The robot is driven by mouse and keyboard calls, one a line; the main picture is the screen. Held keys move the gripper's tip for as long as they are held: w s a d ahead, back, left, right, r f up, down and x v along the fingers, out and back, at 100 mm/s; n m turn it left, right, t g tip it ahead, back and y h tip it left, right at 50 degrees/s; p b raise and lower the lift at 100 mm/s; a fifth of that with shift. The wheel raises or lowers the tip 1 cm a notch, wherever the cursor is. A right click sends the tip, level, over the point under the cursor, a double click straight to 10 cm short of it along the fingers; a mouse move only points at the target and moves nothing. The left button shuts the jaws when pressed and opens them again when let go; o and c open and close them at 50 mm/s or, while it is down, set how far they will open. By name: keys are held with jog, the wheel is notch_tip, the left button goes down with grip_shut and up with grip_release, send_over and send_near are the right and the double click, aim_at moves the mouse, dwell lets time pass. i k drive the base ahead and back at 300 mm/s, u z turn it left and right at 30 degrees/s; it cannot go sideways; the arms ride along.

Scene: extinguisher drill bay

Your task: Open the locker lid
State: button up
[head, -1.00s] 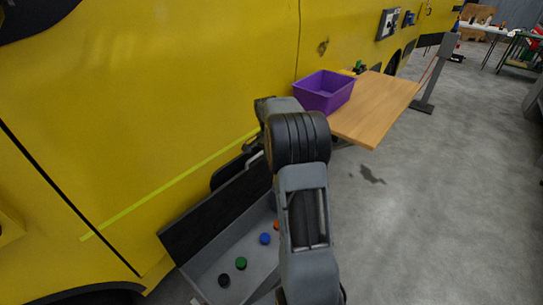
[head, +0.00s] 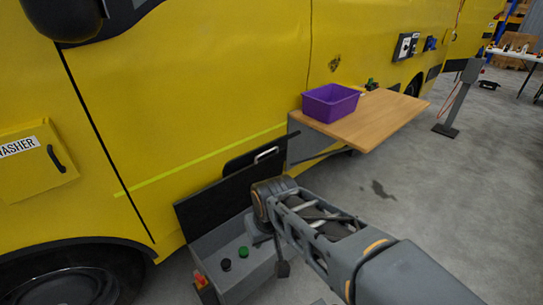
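The locker looks to be the low grey box (head: 247,280) beside the yellow truck. Its dark lid (head: 212,206) stands raised along the truck side, so the box is open at the top. A black knob-like piece (head: 226,265) and a green one (head: 243,252) show inside. My arm comes in from the lower right and its bent joint covers the right part of the box and lid. A small dark piece (head: 283,269) hangs below the arm and may be part of my gripper; its fingers cannot be made out.
A wooden shelf (head: 385,117) juts from the truck with a purple bin (head: 331,103) on it. A yellow washer box (head: 36,160) with a black handle is at left. A grey post (head: 459,103) stands at right. The floor at right is mostly clear.

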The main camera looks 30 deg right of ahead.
aim_at(205, 210)
jog(key=k, duration=1.15)
jog(key=z, duration=0.6)
jog(key=i, duration=1.85)
jog(key=u, duration=0.7)
